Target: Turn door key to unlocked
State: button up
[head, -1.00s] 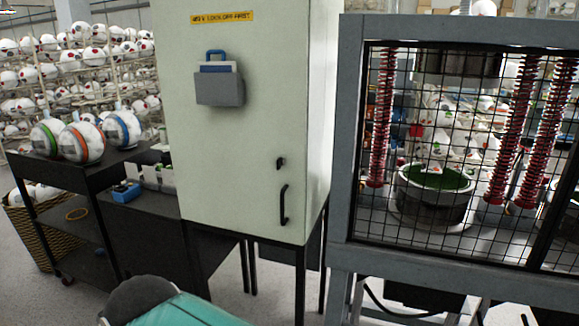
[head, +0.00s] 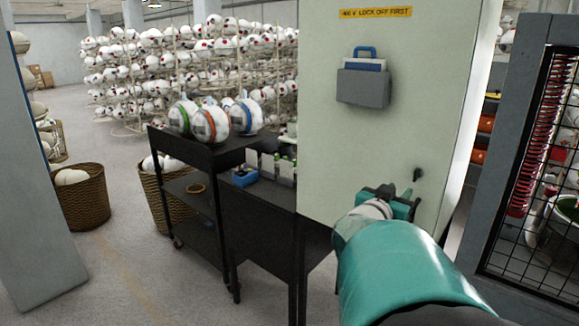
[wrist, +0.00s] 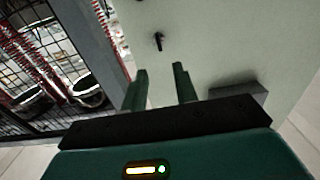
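The door key (head: 417,174) is a small dark piece on the pale cabinet door (head: 350,140). It also shows in the wrist view (wrist: 158,41), sticking out of the door. Its turned position is too small to read. My gripper (head: 402,194) is beside the key, at its lower left in the head view. In the wrist view my two green fingers (wrist: 161,76) are apart with nothing between them. The key shows beyond their tips, roughly in line with the gap. The door's bar handle is hidden behind my arm in the head view.
A grey document pocket (head: 363,87) hangs on the door; it appears near my right finger in the wrist view (wrist: 238,94). A caged press (head: 530,150) stands right of the cabinet. A black cart (head: 195,150) with balls stands left, with open floor before it.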

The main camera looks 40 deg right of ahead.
aim_at(415, 175)
jog(key=d, duration=0.4)
jog(key=w+d, duration=0.1)
jog(key=d, duration=0.7)
jog(key=shift+w, duration=0.35)
grip_shut()
